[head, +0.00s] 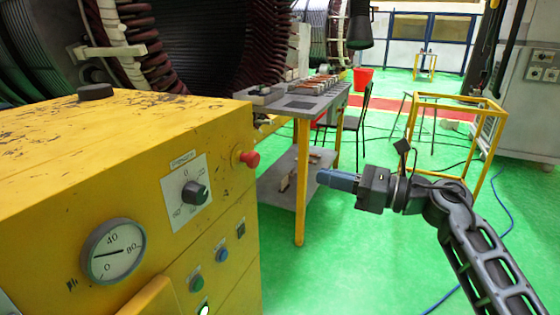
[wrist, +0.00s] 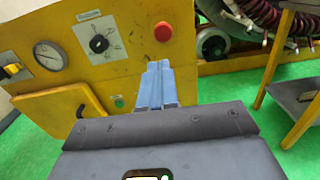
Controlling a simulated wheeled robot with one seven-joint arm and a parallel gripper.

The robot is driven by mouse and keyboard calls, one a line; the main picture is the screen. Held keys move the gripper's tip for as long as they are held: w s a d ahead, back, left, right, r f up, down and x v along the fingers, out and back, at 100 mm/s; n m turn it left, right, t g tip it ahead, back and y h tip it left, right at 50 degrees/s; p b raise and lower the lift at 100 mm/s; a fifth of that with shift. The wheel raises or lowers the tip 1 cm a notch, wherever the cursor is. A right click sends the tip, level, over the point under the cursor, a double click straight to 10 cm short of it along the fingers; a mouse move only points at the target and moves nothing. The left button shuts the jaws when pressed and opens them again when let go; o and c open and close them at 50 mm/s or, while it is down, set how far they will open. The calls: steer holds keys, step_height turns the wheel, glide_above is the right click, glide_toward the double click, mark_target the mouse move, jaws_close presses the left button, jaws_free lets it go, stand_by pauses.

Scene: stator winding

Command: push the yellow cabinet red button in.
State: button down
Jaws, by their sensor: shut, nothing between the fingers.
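The yellow cabinet (head: 120,150) fills the left of the head view. Its red button (head: 249,159) sticks out near the upper right of the front panel. In the wrist view the red button (wrist: 163,32) shows on the cabinet face (wrist: 130,62), just above the fingertips in the picture. My gripper (head: 322,177) is to the right of the button in the head view, apart from it, with its blue fingers pointing left. In the wrist view the blue fingers of my gripper (wrist: 158,68) are together, with nothing between them. No contact with the cabinet shows.
The panel also carries a dial gauge (head: 112,251), a black rotary knob (head: 195,193), a green button (head: 196,284) and a blue button (head: 222,255). A workbench with a yellow leg (head: 301,190) stands behind. Green floor (head: 345,260) is clear between cabinet and arm.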

mark_target(257, 161)
steer(key=shift+w+d, duration=0.25)
steer(key=shift+w, duration=0.05)
steer(key=p+x, duration=0.1)
steer(key=x, duration=1.3)
steer(key=shift+f, duration=0.1)
